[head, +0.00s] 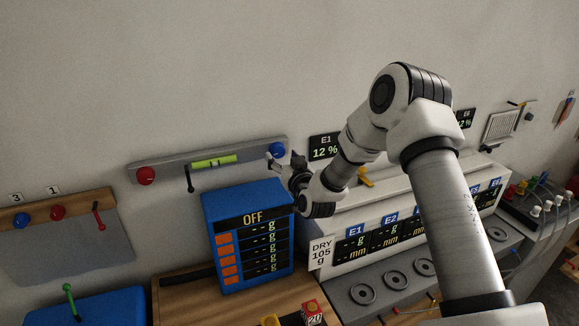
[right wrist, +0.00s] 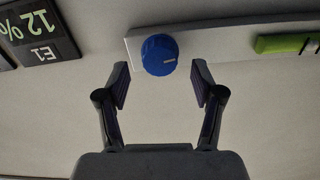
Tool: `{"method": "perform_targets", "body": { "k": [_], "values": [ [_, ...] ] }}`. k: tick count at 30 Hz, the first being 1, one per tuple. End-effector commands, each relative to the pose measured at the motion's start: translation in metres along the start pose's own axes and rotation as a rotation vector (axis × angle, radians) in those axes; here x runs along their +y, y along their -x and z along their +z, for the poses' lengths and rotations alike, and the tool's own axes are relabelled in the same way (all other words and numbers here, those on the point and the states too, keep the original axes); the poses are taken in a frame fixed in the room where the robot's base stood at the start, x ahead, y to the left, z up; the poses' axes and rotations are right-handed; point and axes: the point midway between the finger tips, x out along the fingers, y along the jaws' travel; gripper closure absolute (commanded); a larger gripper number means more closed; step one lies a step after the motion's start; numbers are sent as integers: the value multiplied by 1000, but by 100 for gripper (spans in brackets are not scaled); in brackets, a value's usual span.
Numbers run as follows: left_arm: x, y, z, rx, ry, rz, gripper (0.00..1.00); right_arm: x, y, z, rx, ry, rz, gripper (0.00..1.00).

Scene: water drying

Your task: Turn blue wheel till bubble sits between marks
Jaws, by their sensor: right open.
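The blue wheel (head: 277,150) is at the right end of a grey wall bar (head: 240,158). In the right wrist view the blue wheel (right wrist: 159,55) bears a pale pointer line. The green vial (head: 213,160) is in the middle of the bar; its bubble and marks are too small to read. Part of the vial (right wrist: 285,43) shows at the right wrist view's edge. My right gripper (head: 284,163) is open and empty at the blue wheel. In the right wrist view its fingertips (right wrist: 160,80) are spread either side, just short of the wheel. My left gripper is not in view.
A red wheel (head: 146,176) is at the bar's left end, and a dark lever (head: 189,180) hangs from the bar. A blue box with displays (head: 247,237) stands below. An E1 display (head: 324,148) is right of the bar. The wall above is clear.

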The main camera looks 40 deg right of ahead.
Motion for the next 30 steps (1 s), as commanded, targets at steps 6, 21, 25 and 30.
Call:
{"method": "perform_targets", "body": {
  "k": [6,21,25,30],
  "values": [
    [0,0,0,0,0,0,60,0,54,1,-4,-5,1,33],
    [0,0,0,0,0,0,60,0,105,0,0,0,0,33],
    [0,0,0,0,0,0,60,0,104,0,0,0,0,33],
    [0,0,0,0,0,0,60,0,104,0,-1,0,0,33]
  ]
}}
